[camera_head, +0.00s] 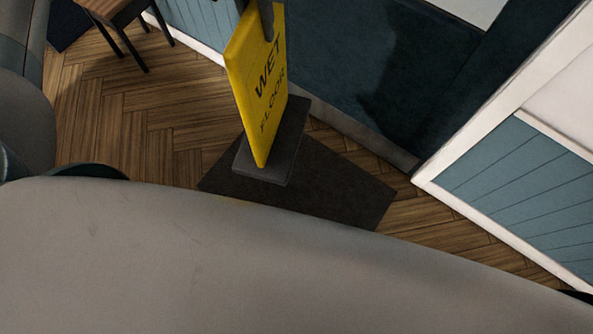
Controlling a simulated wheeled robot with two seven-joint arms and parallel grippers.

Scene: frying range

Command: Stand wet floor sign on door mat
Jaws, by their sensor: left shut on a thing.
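The yellow wet floor sign (262,88) shows near the top middle, with its black lettering facing right. Its dark grey block base (291,137) is at the bottom of the panel. The sign looks upright. The dark door mat (335,188) lies on the floor under the base, and its near edge is hidden by my body. The base overlaps the mat in the picture; I cannot tell whether it touches it or is slightly above. My left gripper (268,20) is shut on the top of the sign, partly cut off by the frame. My right gripper is out of view.
A dark blue door or panel (400,70) stands behind the mat, with a white-framed blue panelled wall (530,185) at right. A wooden stool with dark legs (118,15) stands at the top left. Herringbone wood floor (150,130) is clear left of the mat.

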